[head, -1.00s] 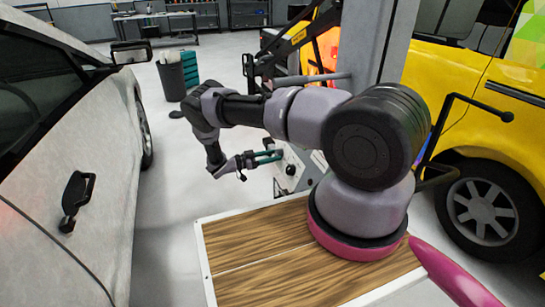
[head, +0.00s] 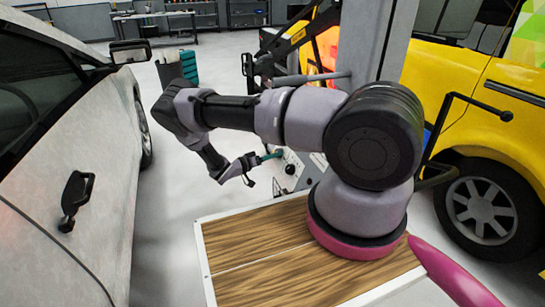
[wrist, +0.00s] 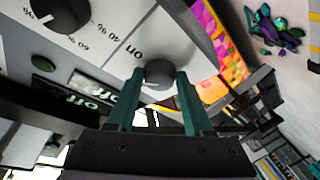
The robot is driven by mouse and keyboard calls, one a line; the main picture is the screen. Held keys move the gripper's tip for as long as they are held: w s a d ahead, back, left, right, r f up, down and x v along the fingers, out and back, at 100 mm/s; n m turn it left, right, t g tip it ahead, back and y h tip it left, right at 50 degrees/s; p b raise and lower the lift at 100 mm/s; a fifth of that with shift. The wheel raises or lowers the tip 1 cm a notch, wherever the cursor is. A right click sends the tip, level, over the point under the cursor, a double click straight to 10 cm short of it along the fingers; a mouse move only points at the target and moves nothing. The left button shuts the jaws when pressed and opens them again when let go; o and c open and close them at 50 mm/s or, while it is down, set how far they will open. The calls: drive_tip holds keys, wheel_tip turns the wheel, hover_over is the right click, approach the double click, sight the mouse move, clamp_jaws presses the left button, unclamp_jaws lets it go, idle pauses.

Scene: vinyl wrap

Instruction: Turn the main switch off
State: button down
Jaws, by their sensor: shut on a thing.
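The main switch is a dark round knob (wrist: 160,73) on a light grey panel (wrist: 120,35) in the wrist view. My gripper (wrist: 160,82) has its two teal fingers on either side of this knob, shut on it. The word "on" is printed just left of the knob, and "off" labels show further to the lower left. In the head view my gripper (head: 274,155) reaches the control box (head: 303,170); the gripped knob cannot be made out there.
A larger black dial (wrist: 62,12) with a number scale sits beside the switch. A white car (head: 70,160) stands at left and a yellow vehicle (head: 455,85) at right. A wooden-topped platform (head: 260,265) lies below my arm.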

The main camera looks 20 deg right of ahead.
drive_tip(key=shift+s+d+r+n+t+y, duration=0.25)
drive_tip(key=shift+n+y, duration=0.4)
drive_tip(key=shift+n, duration=1.15)
drive_tip(key=shift+w+a+r+n+t+y, duration=0.1)
drive_tip(key=shift+n+t+y, duration=0.4)
drive_tip(key=shift+n, duration=1.3)
drive_tip(key=shift+s+d+r+n+t+y, duration=0.15)
drive_tip(key=shift+n+y, duration=0.6)
drive_tip(key=shift+n, duration=1.05)
drive_tip(key=shift+a, duration=0.1)
drive_tip(key=shift+c, duration=1.6)
unclamp_jaws()
drive_tip(key=v, duration=1)
drive_tip(key=shift+a+r, duration=0.15)
drive_tip(key=shift+a, duration=0.15)
drive_tip(key=shift+s, duration=0.1)
